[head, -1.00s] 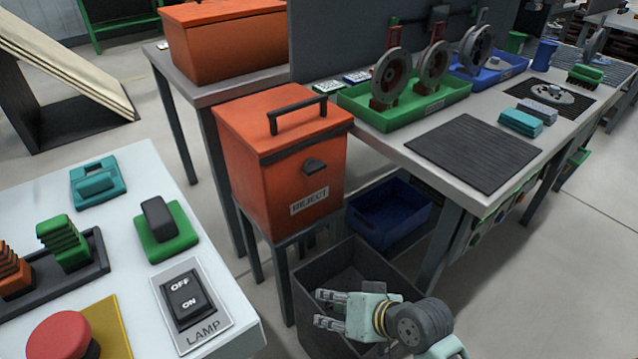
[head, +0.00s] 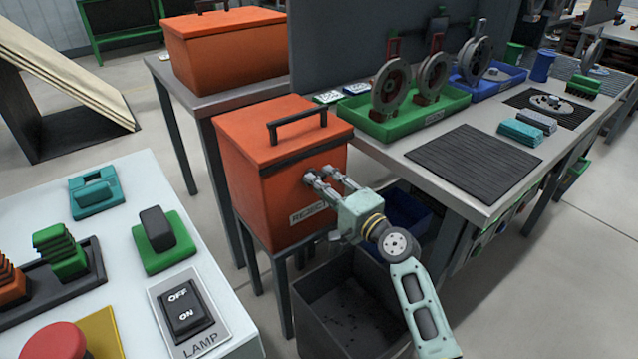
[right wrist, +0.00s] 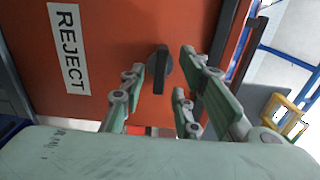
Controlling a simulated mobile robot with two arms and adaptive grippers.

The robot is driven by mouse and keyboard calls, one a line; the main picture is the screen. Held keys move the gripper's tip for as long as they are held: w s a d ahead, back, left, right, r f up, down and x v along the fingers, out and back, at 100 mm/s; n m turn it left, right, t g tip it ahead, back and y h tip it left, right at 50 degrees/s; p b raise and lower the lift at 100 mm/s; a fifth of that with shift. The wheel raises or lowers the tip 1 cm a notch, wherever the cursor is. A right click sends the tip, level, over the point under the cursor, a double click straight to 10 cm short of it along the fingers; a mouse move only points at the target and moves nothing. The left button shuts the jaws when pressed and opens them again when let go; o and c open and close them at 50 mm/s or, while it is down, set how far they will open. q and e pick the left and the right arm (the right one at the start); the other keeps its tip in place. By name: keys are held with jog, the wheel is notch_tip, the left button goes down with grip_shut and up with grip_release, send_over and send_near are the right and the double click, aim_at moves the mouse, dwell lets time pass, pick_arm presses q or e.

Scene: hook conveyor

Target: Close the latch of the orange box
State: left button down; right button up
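The orange box (head: 262,165) stands on a stand in the middle of the head view, with its lid down and a dark handle (head: 297,124) on top. Its front carries a REJECT label, which also shows in the right wrist view (right wrist: 68,48). My right gripper (head: 318,176) is at the box front, fingers open and pointing at it. The dark latch (right wrist: 161,69) shows in the right wrist view between and beyond the fingertips; contact cannot be told. In the head view the fingers largely hide the latch. My left gripper is not in view.
A grey open bin (head: 345,300) stands on the floor below my right arm, near a blue crate (head: 405,215). A workbench with a green tray (head: 425,118) is at right. A white control table (head: 130,250) is at left. A second orange box (head: 228,48) stands behind.

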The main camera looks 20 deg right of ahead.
jog(key=shift+x, duration=0.9)
jog(key=shift+c, duration=0.5)
grip_shut()
